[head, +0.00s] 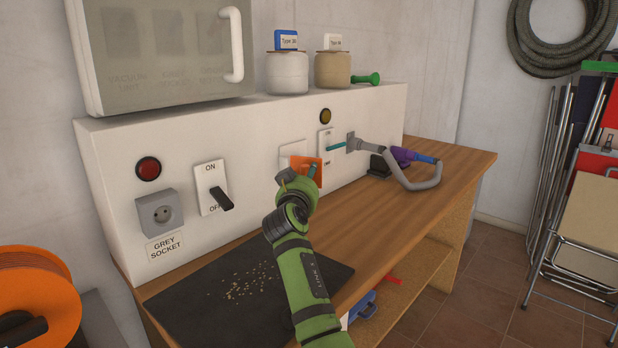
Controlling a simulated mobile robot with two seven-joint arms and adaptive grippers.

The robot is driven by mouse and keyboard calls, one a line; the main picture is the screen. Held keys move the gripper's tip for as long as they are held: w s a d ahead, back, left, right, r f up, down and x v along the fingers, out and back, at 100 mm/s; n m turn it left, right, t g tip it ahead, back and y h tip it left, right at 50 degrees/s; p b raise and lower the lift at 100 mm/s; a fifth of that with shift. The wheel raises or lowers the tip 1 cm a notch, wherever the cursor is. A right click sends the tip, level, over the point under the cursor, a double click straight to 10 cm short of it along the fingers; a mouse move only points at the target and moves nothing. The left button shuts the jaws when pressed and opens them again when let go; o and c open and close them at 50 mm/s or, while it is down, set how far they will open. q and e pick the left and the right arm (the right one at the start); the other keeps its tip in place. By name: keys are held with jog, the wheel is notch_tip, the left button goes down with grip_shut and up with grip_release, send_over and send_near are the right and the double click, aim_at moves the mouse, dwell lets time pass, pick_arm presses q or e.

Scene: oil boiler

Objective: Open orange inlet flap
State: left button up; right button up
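The orange inlet flap (299,164) is on the front of the white wall unit, right of its middle, beside a white plate (293,149). My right gripper (307,176) is at the flap's lower front edge, at the end of my green arm. A teal fingertip shows just in front of the flap's right side. The wrist hides the flap's lower part and most of the fingers, so I cannot tell whether they are open or touch the flap. My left gripper is out of view.
Left on the white unit (260,220) are a switch (212,188), a grey socket (160,212) and a red lamp (148,168). A dark mat (205,295) covers the bench's left end.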

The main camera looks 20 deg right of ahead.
jog(key=shift+w+f, duration=0.2)
jog(key=shift+w, duration=0.05)
jog(key=shift+s+d+r, duration=0.1)
jog(key=shift+s+r, duration=0.05)
jog(key=shift+r, duration=0.1)
notch_tip(320, 180, up, 10)
jog(key=shift+f, duration=0.1)
jog(key=shift+c, duration=0.2)
